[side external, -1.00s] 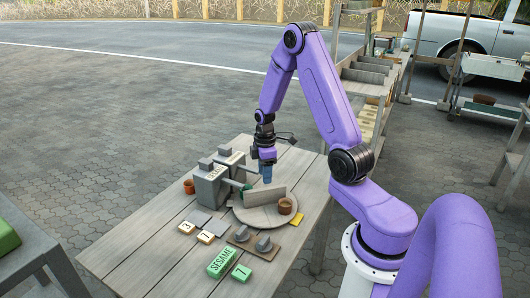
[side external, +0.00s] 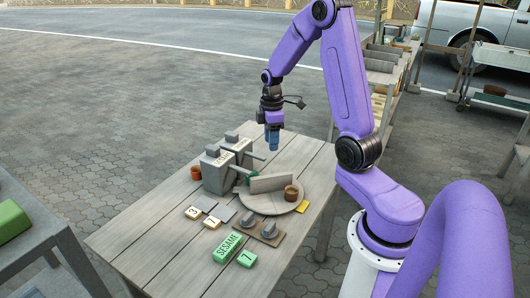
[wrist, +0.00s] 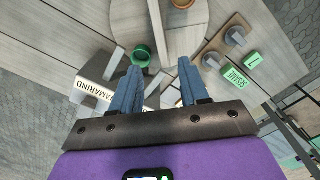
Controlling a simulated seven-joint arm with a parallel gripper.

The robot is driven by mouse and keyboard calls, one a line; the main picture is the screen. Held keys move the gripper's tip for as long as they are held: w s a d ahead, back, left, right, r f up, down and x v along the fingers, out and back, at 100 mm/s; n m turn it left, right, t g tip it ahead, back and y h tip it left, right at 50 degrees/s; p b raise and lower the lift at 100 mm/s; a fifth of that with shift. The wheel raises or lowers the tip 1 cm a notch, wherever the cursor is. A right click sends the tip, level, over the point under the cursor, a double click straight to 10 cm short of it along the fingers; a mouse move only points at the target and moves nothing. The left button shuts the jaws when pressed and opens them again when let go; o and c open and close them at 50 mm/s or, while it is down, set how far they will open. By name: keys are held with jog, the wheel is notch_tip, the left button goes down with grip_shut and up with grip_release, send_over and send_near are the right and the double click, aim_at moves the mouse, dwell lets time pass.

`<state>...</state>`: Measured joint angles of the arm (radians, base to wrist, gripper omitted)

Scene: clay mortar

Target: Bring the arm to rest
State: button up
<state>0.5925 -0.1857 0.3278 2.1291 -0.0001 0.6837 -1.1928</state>
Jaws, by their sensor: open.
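My gripper (side external: 272,143) hangs above the table in the side view, clear of everything. In the wrist view its two blue fingers (wrist: 160,75) are apart with nothing between them. Below is a round grey board (side external: 258,204) with an upright grey panel (side external: 272,183) and a brown cup (side external: 291,192). Two grey dispensers (side external: 217,174) stand to its left, with a green part (side external: 252,173) beside them. The wrist view shows a green ring-like cup (wrist: 141,57) and a label reading TAMARIND (wrist: 95,90).
The wooden table (side external: 165,240) also holds a terracotta cup (side external: 196,173), two grey knobs (side external: 269,230), a green SESAME block (side external: 228,247), a green 7 block (side external: 247,258), pale tiles (side external: 193,212) and a yellow piece (side external: 302,206). Air around my gripper is free.

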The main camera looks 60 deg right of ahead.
jog(key=s+a+r+n, duration=0.1)
jog(key=s+a+r, duration=0.1)
jog(key=a, duration=0.7)
jog(key=s+a+r+n, duration=0.1)
jog(key=s+a+r, duration=0.2)
jog(key=a, duration=0.5)
jog(key=s+a+r, duration=0.1)
jog(key=s+a, duration=0.3)
jog(key=s, duration=0.5)
jog(key=s+a+r+n, duration=0.1)
jog(key=s+a, duration=0.3)
jog(key=s, duration=0.5)
jog(key=shift+r+n, duration=0.2)
jog(key=shift+n, duration=0.1)
